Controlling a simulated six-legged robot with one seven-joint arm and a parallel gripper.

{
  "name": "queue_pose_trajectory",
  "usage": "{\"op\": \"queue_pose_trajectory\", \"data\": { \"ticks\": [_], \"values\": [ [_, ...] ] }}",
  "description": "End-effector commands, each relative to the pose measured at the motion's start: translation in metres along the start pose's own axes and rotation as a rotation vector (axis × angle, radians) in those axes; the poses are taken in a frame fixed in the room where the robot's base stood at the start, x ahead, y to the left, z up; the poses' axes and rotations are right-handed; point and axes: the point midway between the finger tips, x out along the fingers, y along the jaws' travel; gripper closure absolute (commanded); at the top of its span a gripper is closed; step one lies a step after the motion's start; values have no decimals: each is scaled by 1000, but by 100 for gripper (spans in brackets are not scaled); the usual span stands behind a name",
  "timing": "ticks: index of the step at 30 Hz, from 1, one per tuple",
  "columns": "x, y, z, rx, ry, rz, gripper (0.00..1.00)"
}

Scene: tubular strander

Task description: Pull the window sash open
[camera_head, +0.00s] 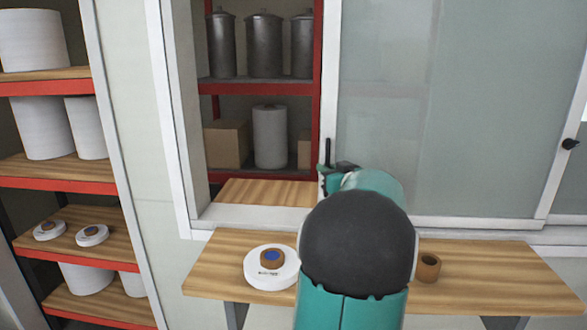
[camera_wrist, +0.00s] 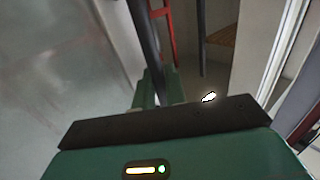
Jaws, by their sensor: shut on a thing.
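The window sash (camera_head: 380,110) is a greyish glass pane in a white frame. It stands to the right of an uncovered gap on the left of the window. A thin dark upright handle (camera_head: 327,151) is at the sash's left edge. My gripper (camera_head: 335,170) is at this handle, low on the sash edge, and is shut on it. My own arm hides part of the gripper and the lower sash edge. In the wrist view the dark handle bar (camera_wrist: 145,45) runs down to the green finger of my gripper (camera_wrist: 155,92).
Through the gap, red-framed shelving (camera_head: 262,88) holds grey canisters and boxes. Another shelf with white rolls (camera_head: 45,127) stands at the left. A dark knob (camera_head: 570,143) is at the right.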

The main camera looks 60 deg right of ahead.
Motion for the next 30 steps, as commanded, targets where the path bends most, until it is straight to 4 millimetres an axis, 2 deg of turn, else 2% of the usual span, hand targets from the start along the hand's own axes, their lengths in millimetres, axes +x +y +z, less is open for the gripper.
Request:
{"op": "queue_pose_trajectory", "data": {
  "ticks": [1,3,6,12,18,29,30],
  "values": [
    [-12,19,2,0,-4,12,100],
    [-23,36,2,0,-4,11,100],
    [-37,56,2,0,-4,9,100],
    [-56,84,2,0,-4,6,100],
    [-63,94,1,0,-2,6,100],
    [-63,95,1,0,-1,5,100],
    [-63,95,1,0,-1,5,83]
  ]
}}
